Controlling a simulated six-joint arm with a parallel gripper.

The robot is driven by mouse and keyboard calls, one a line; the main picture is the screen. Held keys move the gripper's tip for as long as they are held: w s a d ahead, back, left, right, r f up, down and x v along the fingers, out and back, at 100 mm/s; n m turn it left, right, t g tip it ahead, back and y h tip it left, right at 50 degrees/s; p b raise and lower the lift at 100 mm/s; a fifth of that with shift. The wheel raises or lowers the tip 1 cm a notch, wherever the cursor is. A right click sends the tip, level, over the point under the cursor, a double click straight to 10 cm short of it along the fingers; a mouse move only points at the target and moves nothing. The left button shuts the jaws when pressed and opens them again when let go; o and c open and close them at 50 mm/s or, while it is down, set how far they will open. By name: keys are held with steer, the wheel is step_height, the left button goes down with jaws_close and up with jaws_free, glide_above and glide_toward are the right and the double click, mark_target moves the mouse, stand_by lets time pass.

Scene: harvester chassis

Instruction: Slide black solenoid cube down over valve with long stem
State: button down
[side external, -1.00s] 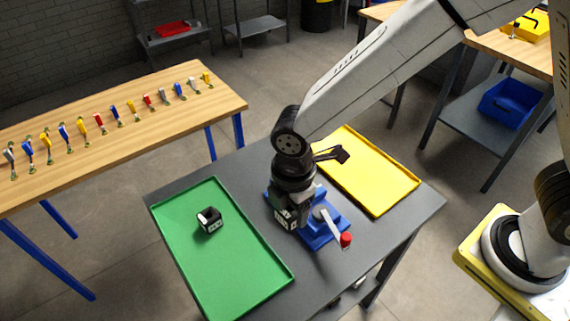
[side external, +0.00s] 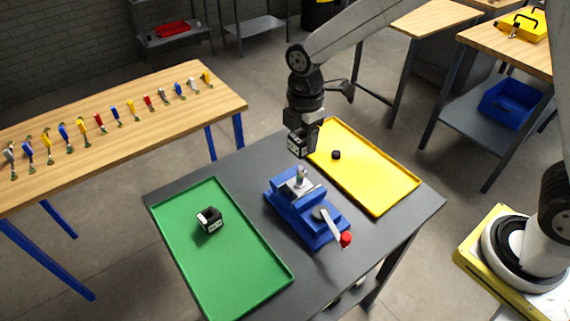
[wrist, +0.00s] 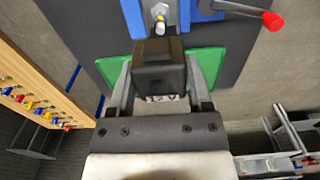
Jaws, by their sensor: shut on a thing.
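My gripper (side external: 303,122) is shut on a black solenoid cube (side external: 299,143), which has white marking on its side. The cube also shows between the two fingers in the wrist view (wrist: 158,68). The valve (side external: 301,175), with its upright stem, stands in a blue fixture (side external: 318,229) on the grey table. The gripper holds the cube above the valve, clear of the stem in the side view. In the wrist view the valve (wrist: 159,14) shows beyond the cube, partly hidden by it. The underside of the cube is hidden.
A second black and white cube (side external: 210,219) lies in the green tray (side external: 258,258) at left. A small black round part (side external: 336,155) lies in the yellow tray (side external: 400,193) at right. A red-tipped lever (side external: 345,239) sticks out from the fixture's front.

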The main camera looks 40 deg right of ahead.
steer(key=shift+f, duration=0.15)
glide_above(301, 170)
steer(key=shift+w+d+f, duration=0.1)
steer(key=shift+d+f, duration=0.05)
steer(key=shift+f, duration=0.9)
steer(key=shift+w+d+f, duration=0.1)
steer(key=shift+f, duration=0.9)
steer(key=shift+f, duration=3)
stand_by(2.1)
jaws_free()
